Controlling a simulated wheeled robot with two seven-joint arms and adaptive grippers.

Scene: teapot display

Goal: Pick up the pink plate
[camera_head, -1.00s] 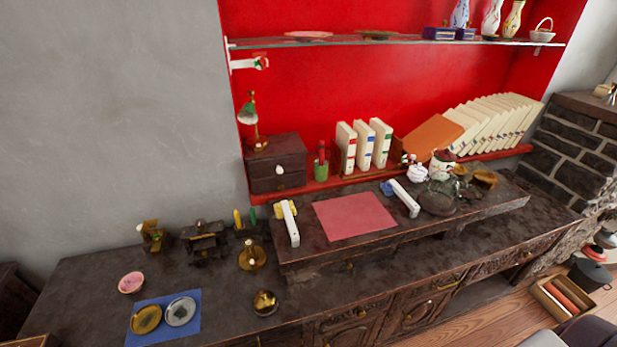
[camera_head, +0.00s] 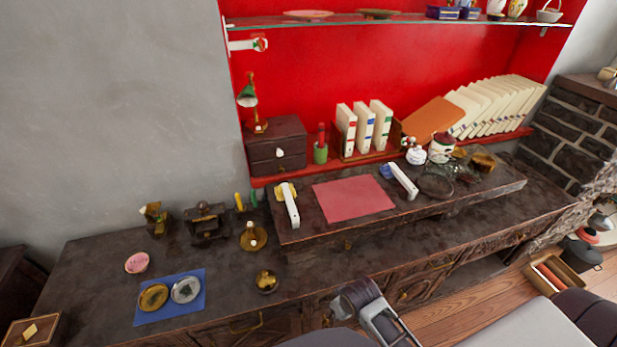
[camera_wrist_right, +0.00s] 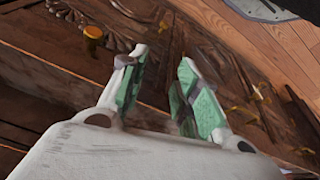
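A thin pink plate (camera_head: 308,15) lies on the glass shelf high on the red wall, in the head view. A small round pink dish (camera_head: 136,262) sits on the dark cabinet top at the left; whether it is a plate or a shallow bowl is hard to tell. My right gripper (camera_head: 375,312) shows at the bottom of the head view, in front of the cabinet, far from both pink things. In the right wrist view its green-padded fingers (camera_wrist_right: 162,88) are apart with nothing between them. My left gripper is out of view.
A green plate (camera_head: 379,14) lies on the same shelf, right of the pink one. A blue mat (camera_head: 195,309) holds two round metal dishes. A raised wooden stand (camera_head: 440,205) bears a pink-red mat (camera_head: 352,198) and white bars. Brass items stand along the cabinet.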

